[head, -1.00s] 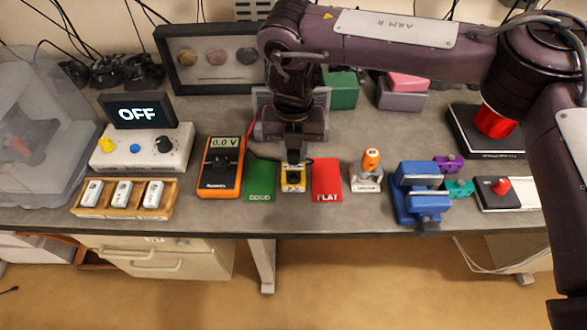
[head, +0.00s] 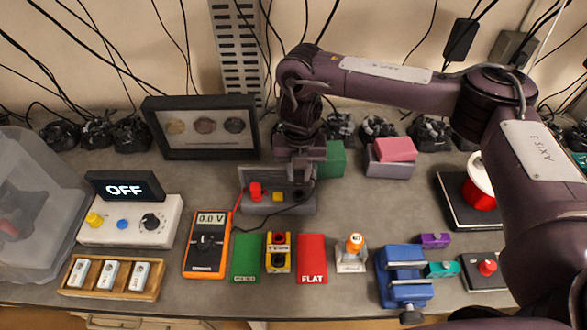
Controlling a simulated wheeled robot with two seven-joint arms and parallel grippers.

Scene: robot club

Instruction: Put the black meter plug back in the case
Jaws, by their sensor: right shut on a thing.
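The grey case (head: 253,208) stands behind the orange meter (head: 207,250), which reads 0.0 V. A red plug (head: 256,191) sits at the left of the case, with a yellow square (head: 278,197) beside it. My right gripper (head: 299,185) is over the right part of the case, pointing down. It is shut on the black meter plug, which is mostly hidden by the dark fingers. The plug's thin black lead (head: 290,209) loops in front of the case towards the meter. I cannot tell whether the plug touches the case. My left gripper is out of view.
The yellow block (head: 279,239) with dark round openings stands between the green GOOD mat (head: 246,257) and red FLAT mat (head: 312,258). A framed display (head: 206,145) stands behind.

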